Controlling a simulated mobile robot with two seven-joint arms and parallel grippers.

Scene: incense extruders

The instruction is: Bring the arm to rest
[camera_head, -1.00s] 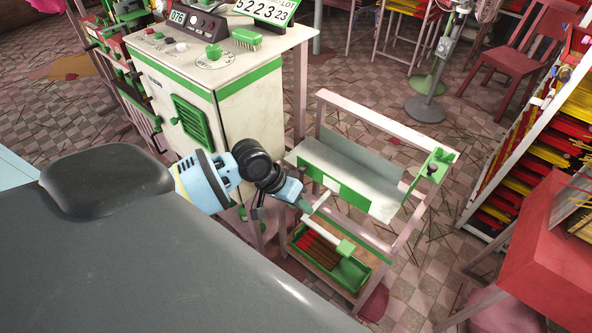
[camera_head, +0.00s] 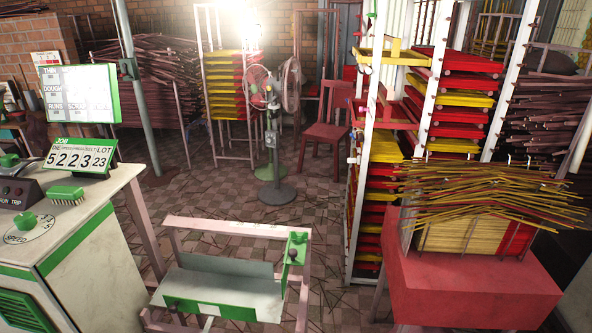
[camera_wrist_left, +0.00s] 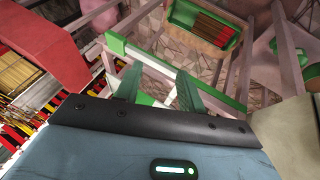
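My left gripper (camera_wrist_left: 158,88) shows only in the left wrist view. Its two green fingers stand apart with nothing held between them. Past the fingers is the pale pink stand with a green and white edge. In the head view the same stand holds a grey-white trough (camera_head: 225,290) with a green front, at bottom centre. Neither of my arms shows in the head view, and my right gripper is not in view.
A white and green machine (camera_head: 95,250) with a job display (camera_head: 80,157) stands at left. A red table (camera_head: 470,280) bears a heap of incense sticks (camera_head: 480,195) at right. A rack of red and yellow trays (camera_head: 455,100), a fan (camera_head: 272,95) and a red chair (camera_head: 328,125) stand behind. Tiled floor lies between.

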